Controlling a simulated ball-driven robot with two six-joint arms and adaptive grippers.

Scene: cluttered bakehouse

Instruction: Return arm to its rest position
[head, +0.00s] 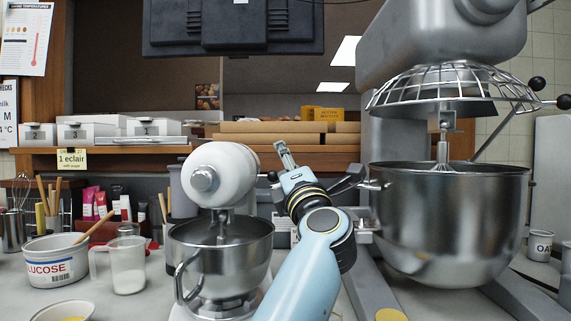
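One light-blue arm of mine rises from the bottom middle of the head view, leaning right, and its wrist bends back up and left. I take it as my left arm. Its gripper (285,156) points up, between the small white mixer and the large steel mixer bowl. The gripper is seen nearly edge-on, so I cannot tell whether its fingers are open or shut. No held object shows at its tip. My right gripper is not in view.
A small white mixer (222,172) with a steel bowl (222,262) stands close left of the arm. A large mixer's bowl (450,222) stands close right. A glucose tub (54,262) and measuring jug (127,264) are at left. A shelf (290,150) with boxes runs behind.

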